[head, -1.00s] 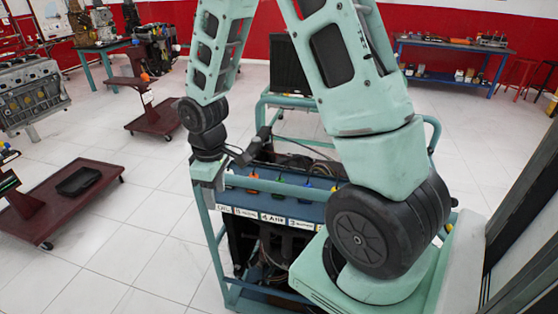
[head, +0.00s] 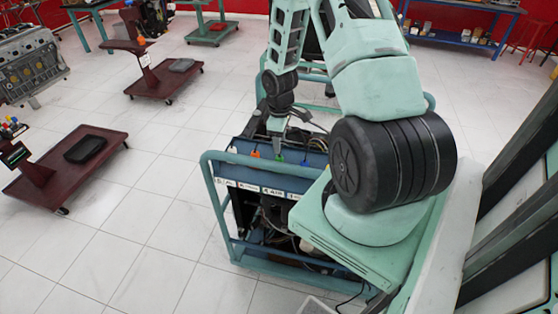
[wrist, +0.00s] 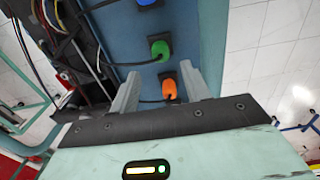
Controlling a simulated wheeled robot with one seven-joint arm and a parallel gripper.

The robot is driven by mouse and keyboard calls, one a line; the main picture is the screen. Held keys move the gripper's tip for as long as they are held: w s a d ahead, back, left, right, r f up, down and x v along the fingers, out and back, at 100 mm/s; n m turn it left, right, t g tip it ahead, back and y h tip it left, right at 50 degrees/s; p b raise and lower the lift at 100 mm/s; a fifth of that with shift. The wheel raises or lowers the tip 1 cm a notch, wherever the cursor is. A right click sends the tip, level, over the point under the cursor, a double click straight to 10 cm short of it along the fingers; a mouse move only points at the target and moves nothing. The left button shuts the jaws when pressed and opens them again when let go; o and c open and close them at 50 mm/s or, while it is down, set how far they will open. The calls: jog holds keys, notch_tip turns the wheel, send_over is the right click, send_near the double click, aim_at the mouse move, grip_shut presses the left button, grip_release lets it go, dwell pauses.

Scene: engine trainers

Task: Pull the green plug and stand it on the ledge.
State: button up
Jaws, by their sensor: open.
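The green plug (head: 279,158) sits in the blue top panel (head: 318,160) of the engine trainer, between an orange plug (head: 255,154) and a blue plug (head: 304,163). In the wrist view the green plug (wrist: 160,50) shows just past my fingertips, with a dark cable leading from it. My gripper (wrist: 160,70) is open and empty, one finger on each side in the picture. The orange plug (wrist: 169,89) appears between the fingers, nearer the palm. In the head view my gripper (head: 276,140) is over the panel's rear, behind the plugs. I cannot tell which surface is the ledge.
A teal tube frame (head: 212,190) surrounds the trainer, with a labelled strip (head: 262,189) along the panel's front. Dark cables and hoses (wrist: 85,60) lie beside the panel. A dark red wheeled stand (head: 50,180) is to the left. Floor between is clear.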

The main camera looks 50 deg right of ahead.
aim_at(279, 157)
notch_tip(279, 157, down, 9)
jog(key=b, duration=0.6)
jog(key=shift+b, duration=0.4)
dwell(0.8)
grip_shut()
jog(key=shift+r+p, duration=2.65)
jog(key=shift+r, duration=0.45)
